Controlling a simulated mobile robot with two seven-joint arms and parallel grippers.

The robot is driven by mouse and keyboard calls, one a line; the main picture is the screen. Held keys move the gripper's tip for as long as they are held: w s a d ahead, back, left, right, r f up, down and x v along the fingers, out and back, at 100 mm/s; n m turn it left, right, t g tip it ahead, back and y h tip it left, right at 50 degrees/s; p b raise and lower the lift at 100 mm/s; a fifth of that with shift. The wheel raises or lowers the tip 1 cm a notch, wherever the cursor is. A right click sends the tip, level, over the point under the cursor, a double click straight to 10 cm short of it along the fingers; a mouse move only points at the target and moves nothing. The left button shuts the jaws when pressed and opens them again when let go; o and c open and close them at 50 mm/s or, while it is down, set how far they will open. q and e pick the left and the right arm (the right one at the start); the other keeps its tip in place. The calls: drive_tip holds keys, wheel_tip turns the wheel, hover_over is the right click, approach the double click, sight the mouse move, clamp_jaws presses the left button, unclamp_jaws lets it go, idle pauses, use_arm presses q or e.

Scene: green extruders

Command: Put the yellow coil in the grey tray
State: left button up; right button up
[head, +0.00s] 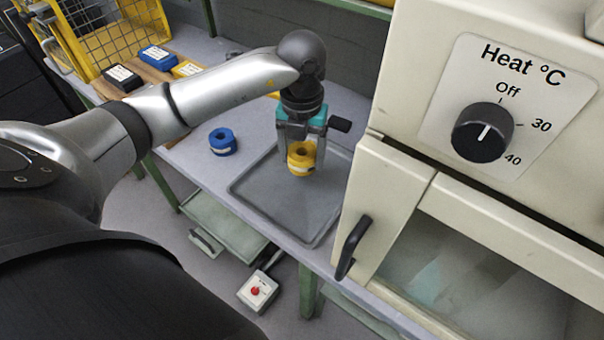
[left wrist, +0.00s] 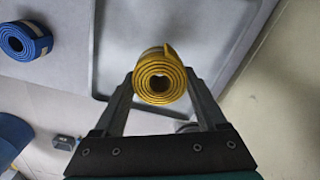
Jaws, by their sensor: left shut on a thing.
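The yellow coil (head: 301,160) is between the fingers of my left gripper (head: 302,150), which is shut on it. In the left wrist view the coil (left wrist: 160,77) shows its spiral end between the two fingertips (left wrist: 160,88). The grey tray (head: 262,198) lies flat on the table, and the coil is over its upper part in the head view. The tray (left wrist: 190,40) also shows behind the coil in the left wrist view. I cannot tell whether the coil touches the tray floor. My right gripper is not in view.
A blue coil (head: 222,141) sits on the table left of the tray. A beige oven (head: 400,190) with a knob and handle stands close on the right. Labelled boxes (head: 157,57) and a yellow wire crate (head: 110,30) are at the back left. A red-button box (head: 257,291) is below.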

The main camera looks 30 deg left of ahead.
sight(302, 183)
use_arm(q)
drive_tip(key=shift+f, duration=0.75)
wheel_tip(302, 183, down, 4)
drive_tip(key=shift+f+b, duration=0.1)
drive_tip(key=shift+b, duration=0.45)
drive_tip(key=shift+f, duration=0.1)
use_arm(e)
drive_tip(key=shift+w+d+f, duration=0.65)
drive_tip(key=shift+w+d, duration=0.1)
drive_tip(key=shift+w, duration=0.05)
use_arm(q)
drive_tip(key=o, duration=1.4)
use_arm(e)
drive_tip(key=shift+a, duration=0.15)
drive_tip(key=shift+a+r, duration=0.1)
